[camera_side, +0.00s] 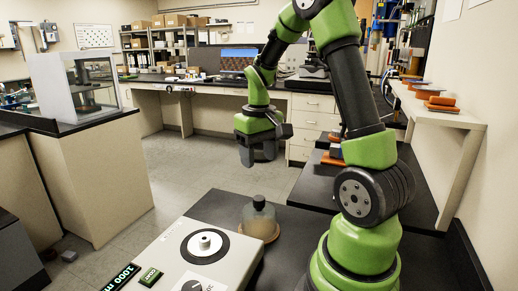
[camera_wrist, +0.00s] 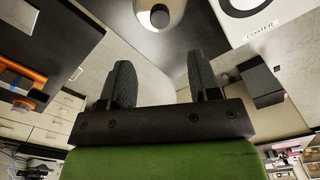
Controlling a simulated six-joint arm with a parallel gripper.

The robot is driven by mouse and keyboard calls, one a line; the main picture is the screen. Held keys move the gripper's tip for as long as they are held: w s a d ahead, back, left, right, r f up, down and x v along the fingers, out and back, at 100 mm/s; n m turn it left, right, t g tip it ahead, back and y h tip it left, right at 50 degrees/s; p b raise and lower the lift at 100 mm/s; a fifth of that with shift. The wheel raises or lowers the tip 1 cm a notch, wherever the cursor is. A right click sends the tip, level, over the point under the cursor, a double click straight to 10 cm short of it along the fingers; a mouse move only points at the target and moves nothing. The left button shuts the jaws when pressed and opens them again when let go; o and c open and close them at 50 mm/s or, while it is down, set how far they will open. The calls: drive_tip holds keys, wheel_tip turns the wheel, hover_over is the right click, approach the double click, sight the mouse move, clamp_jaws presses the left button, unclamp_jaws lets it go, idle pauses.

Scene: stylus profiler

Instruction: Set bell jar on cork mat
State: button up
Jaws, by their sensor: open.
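The bell jar (camera_side: 258,216) is a grey see-through dome with a dark knob on top. It stands upright on the round tan cork mat (camera_side: 274,237) on the black bench, and the mat's rim shows around its base.
The black bench (camera_side: 303,222) is clear on the mat's right. A white shelf (camera_side: 425,105) with orange items runs along the right wall.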

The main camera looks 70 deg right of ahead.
drive_tip(key=s+a+r+n+t, duration=0.1)
drive_tip(key=a+r+t, duration=0.3)
drive_tip(key=a+r, duration=0.6)
drive_tip(key=s+a+r+n+t+y, duration=0.1)
drive_tip(key=s+a+t+y, duration=0.1)
drive_tip(key=s+a, duration=0.5)
drive_tip(key=shift+a+r+t, duration=0.4)
drive_tip(key=shift+a+t, duration=0.2)
drive_tip(key=shift+a, duration=0.55)
